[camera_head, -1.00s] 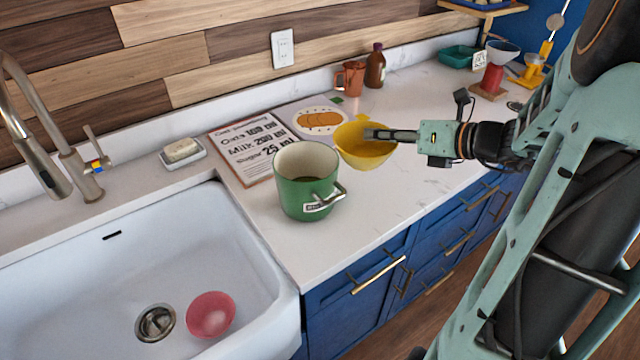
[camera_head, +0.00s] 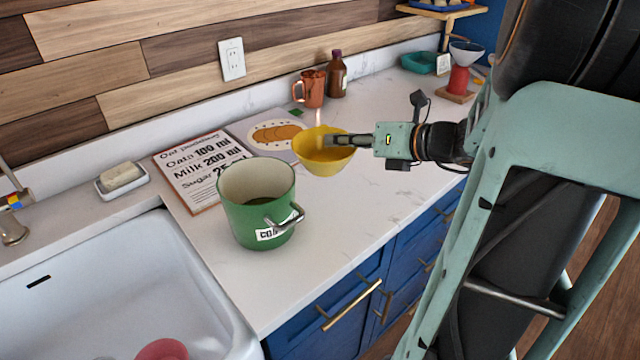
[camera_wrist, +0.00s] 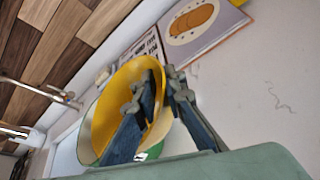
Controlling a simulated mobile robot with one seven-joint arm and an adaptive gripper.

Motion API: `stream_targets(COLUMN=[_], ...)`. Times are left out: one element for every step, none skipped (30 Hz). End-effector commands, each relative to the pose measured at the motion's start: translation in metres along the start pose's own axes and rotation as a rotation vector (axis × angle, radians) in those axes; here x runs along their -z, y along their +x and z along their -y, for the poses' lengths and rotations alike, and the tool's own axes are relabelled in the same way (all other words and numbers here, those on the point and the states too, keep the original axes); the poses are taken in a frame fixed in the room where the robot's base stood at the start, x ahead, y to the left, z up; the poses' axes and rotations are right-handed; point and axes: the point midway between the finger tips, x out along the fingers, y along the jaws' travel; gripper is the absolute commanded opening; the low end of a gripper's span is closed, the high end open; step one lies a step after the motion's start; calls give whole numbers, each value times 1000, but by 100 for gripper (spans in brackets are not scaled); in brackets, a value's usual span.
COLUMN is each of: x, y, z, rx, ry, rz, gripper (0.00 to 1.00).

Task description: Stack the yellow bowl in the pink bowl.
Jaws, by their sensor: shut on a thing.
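The yellow bowl (camera_head: 318,163) is held above the counter, behind and right of the green pot in the head view. My gripper (camera_head: 332,141) is shut on its right-hand rim. In the wrist view my gripper's fingers (camera_wrist: 155,100) pinch the wall of the yellow bowl (camera_wrist: 122,82), which appears tilted there because the camera is rolled. The pink bowl (camera_head: 163,350) lies in the white sink at the lower left. Only its upper part shows at the bottom edge of the head view; the rest is cut off.
A green pot (camera_head: 250,222) with a handle stands on the counter between the yellow bowl and the sink (camera_head: 130,285). A recipe board (camera_head: 190,185), soap dish (camera_head: 122,184), orange mug (camera_head: 312,90) and brown bottle (camera_head: 337,78) stand behind. The counter's front right is clear.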

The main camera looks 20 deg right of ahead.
Motion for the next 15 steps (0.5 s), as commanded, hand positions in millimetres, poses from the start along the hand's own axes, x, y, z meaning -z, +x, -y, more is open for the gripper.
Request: stream_targets(x=[15, 22, 30, 36, 41, 47, 51, 54, 57, 59, 60, 62, 63, 65, 68], y=[6, 9, 13, 16, 18, 21, 22, 24, 26, 27, 27, 28, 29, 29, 31], z=[9, 12, 16, 19, 22, 26, 28, 30, 32, 32, 33, 34, 35, 35, 37], rx=[-1, -1, -2, -2, -2, -1, -1, -1, -1, -2, -2, -2, -2, -2, -2], ry=[7, 6, 7, 6, 5, 4, 4, 3, 2, 1, 0, -1, -1, 0, 1], rz=[0, 0, 0, 0, 0, 0, 1, 1, 1, 1, 1, 1, 1, 1, 1], gripper=[0, 0, 0, 0, 0, 0, 0, 0, 0, 0, 0, 0, 0, 0, 0])
